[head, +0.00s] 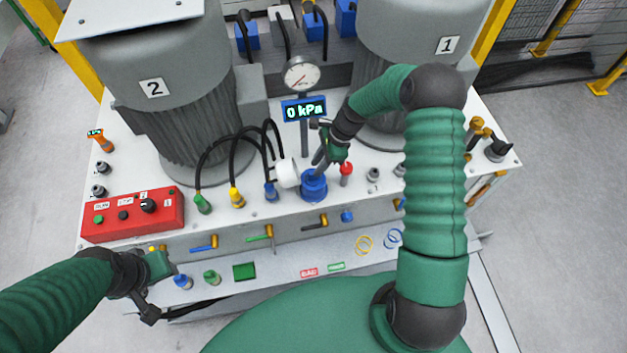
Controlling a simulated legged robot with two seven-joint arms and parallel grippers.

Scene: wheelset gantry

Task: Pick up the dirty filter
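A blue cylindrical housing (314,187) stands on the white bench top, near its front edge. A white round piece (287,174) is against its left side; I cannot tell whether this is the dirty filter or a cap. My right gripper (318,150) reaches in from the right, just above the housing, its dark fingers pointing left and down. Its fingertips are small and partly overlap the housing, so their grip is unclear. My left gripper (160,291) is low at the left, by the front shelf, away from the housing; I see nothing clearly held.
Two large grey motors (166,75) stand behind, with a pressure gauge (302,75) and a 0 kPa display (304,109) between them. Black hoses (236,137) arch left of the housing. A red control box (133,214) sits at left. The lower shelf (285,266) has free room.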

